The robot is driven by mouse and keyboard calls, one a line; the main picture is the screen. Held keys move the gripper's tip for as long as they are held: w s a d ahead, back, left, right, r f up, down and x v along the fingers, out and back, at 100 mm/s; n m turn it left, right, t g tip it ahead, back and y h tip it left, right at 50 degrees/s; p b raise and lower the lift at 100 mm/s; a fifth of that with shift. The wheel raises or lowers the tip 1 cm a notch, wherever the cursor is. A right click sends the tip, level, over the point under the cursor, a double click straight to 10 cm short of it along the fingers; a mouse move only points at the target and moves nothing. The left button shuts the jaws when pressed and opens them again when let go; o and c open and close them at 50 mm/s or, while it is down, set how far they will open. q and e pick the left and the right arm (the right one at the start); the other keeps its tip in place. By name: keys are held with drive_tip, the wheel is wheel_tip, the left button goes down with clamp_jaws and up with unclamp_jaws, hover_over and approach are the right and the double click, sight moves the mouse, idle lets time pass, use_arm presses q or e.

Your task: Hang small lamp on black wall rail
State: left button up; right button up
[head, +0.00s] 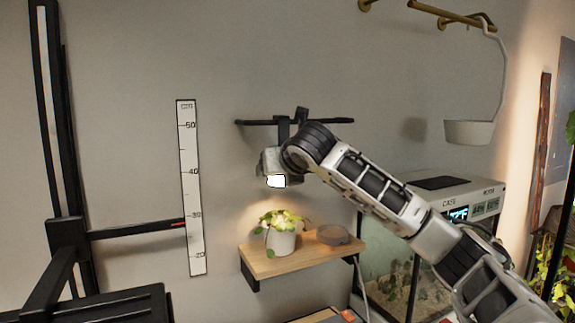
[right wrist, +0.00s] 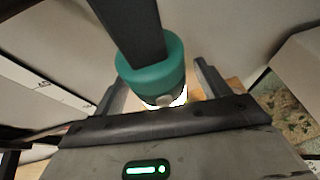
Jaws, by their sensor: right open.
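The black wall rail (head: 330,121) is a thin horizontal bar on the wall in the head view. The small lamp has a teal body (right wrist: 152,75) with a black strap (right wrist: 128,28) rising from it in the right wrist view. In the head view my right gripper mostly hides the lamp, and a bright white patch (head: 277,181) shows below the rail. My right gripper (right wrist: 157,82) is open, with one finger on either side of the lamp; whether they touch it is unclear. Whether the strap bears on the rail is hidden. My left gripper is out of view.
Below is a wooden shelf (head: 262,268) with a white potted plant (head: 281,240) and a round brown dish (head: 333,235). A ruler (head: 190,190) is left, beside a black frame (head: 66,232). A glass terrarium (head: 385,270) stands right; a white hanging pot (head: 468,132) is above.

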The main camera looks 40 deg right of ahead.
drive_tip(key=shift+s+a+r, duration=0.25)
drive_tip(key=shift+s+r, duration=0.05)
drive_tip(key=shift+s, duration=0.3)
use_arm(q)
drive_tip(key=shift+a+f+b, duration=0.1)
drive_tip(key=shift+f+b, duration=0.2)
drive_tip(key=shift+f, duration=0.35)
use_arm(e)
drive_tip(key=v, duration=1.4)
drive_tip(key=shift+s+a, duration=0.15)
drive_tip(key=shift+s, duration=0.1)
